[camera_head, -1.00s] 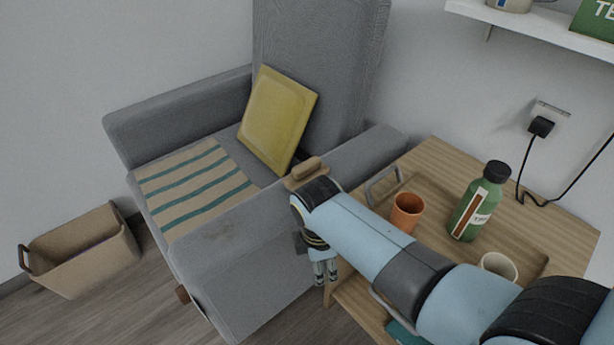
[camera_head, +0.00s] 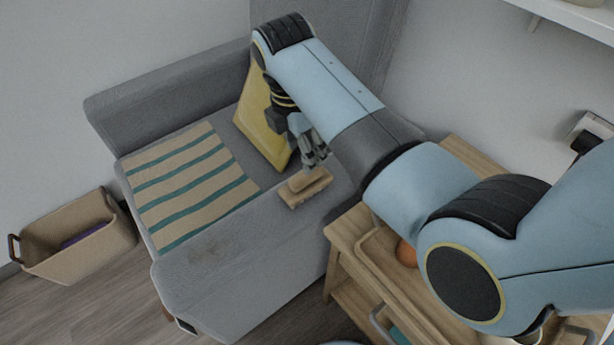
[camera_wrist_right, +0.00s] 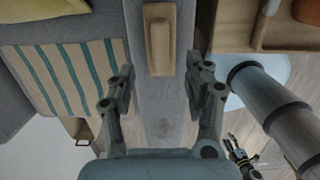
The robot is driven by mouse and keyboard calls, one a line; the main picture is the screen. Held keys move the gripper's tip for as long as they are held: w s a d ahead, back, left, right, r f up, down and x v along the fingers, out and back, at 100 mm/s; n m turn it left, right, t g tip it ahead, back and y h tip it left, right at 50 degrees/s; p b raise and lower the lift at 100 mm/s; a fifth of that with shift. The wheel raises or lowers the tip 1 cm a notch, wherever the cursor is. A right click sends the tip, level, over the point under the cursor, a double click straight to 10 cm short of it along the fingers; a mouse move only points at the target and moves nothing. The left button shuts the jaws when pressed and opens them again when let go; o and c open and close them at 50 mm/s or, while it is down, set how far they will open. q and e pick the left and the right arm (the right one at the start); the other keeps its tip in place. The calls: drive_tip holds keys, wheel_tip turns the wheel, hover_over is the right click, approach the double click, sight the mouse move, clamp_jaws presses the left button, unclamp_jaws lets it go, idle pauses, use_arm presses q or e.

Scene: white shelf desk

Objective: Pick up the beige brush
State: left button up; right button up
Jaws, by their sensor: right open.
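The beige brush (camera_head: 305,187) lies on the grey armrest of the armchair, just below my right gripper (camera_head: 316,160) in the head view. In the right wrist view the brush (camera_wrist_right: 159,40) lies ahead of the fingers, roughly centred between their lines. My right gripper (camera_wrist_right: 160,84) is open and empty, with its two fingers spread wide. No contact with the brush shows. My left gripper does not show in the head view.
The grey armchair (camera_head: 170,100) holds a striped cloth (camera_head: 190,185) and a yellow cushion (camera_head: 255,118). A wooden side table (camera_head: 345,235) stands right of the armrest, with an orange cup (camera_head: 405,254) partly hidden by my arm. A beige basket (camera_head: 75,245) stands on the floor at left.

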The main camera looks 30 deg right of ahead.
sight(306, 182)
wheel_tip(306, 182, down, 2)
drive_tip(key=shift+f, duration=0.15)
drive_tip(key=shift+d+f+b, duration=0.1)
drive_tip(key=shift+f+b, duration=0.25)
drive_tip(key=f, duration=0.2)
drive_tip(key=f+b, duration=0.1)
drive_tip(key=shift+d+f, duration=0.2)
drive_tip(key=shift+f, duration=0.2)
drive_tip(key=shift+d+f+b, duration=0.1)
drive_tip(key=shift+f+b, duration=0.25)
drive_tip(key=shift+f, duration=0.15)
drive_tip(key=c, duration=0.4)
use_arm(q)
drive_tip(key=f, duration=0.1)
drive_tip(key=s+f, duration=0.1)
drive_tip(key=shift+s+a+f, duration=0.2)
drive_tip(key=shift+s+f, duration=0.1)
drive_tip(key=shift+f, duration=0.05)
use_arm(e)
clamp_jaws()
